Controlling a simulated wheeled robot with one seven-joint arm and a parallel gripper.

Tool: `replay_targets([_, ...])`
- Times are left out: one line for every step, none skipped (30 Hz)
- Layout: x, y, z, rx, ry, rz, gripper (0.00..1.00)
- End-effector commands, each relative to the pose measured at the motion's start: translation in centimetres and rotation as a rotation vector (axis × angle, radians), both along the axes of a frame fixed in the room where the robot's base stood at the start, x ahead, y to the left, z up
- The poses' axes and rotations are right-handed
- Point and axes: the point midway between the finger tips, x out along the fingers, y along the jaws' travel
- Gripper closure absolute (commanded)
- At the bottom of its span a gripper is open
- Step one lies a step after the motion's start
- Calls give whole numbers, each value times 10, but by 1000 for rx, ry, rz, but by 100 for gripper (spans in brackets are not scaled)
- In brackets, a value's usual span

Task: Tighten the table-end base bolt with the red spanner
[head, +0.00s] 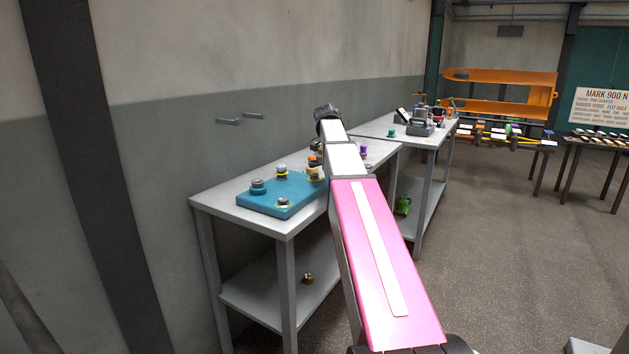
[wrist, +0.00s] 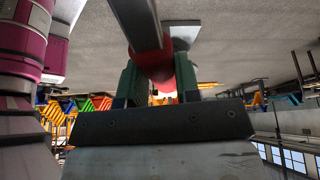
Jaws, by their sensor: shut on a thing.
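A blue base plate (head: 262,207) lies on the near grey table, with several bolts standing on it. One bolt (head: 258,187) with a blue-grey collar is at its left, one (head: 283,203) is near its front edge, one (head: 282,172) with a yellow ring is at the back, and another (head: 314,173) is at the right beside my arm. I cannot tell which is the table-end one. In the wrist view my gripper (wrist: 156,85) is shut on the red spanner (wrist: 154,62), whose grey bar runs up out of view.
A second grey table (head: 375,130) behind carries a grey machine (head: 420,121) and small parts. The near table's lower shelf (head: 255,297) holds a small brass-coloured part (head: 307,278). A wall runs along the left; the floor at right is open. An orange frame (head: 500,92) stands far back.

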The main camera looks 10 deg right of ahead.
Motion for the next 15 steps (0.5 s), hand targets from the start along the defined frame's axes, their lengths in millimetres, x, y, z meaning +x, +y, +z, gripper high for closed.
replay_targets([0,0,0,0,0,0,100])
replay_targets([0,0,0,0,0,0,100])
replay_targets([0,0,0,0,0,0,100])
replay_targets([0,0,0,0,0,0,100])
replay_targets([0,0,0,0,0,0,100])
replay_targets([0,0,0,0,0,0,100])
replay_targets([0,0,0,0,0,0,100])
replay_targets([0,0,0,0,0,0,100])
replay_targets([0,0,-1,0,0,0,100])
replay_targets([0,0,-1,0,0,0,100])
replay_targets([0,0,-2,0,0,0,100])
replay_targets([0,0,-3,0,0,0,100])
replay_targets([0,0,-4,0,0,0,100])
replay_targets([0,0,-5,0,0,0,100])
replay_targets([0,0,-7,0,0,0,100])
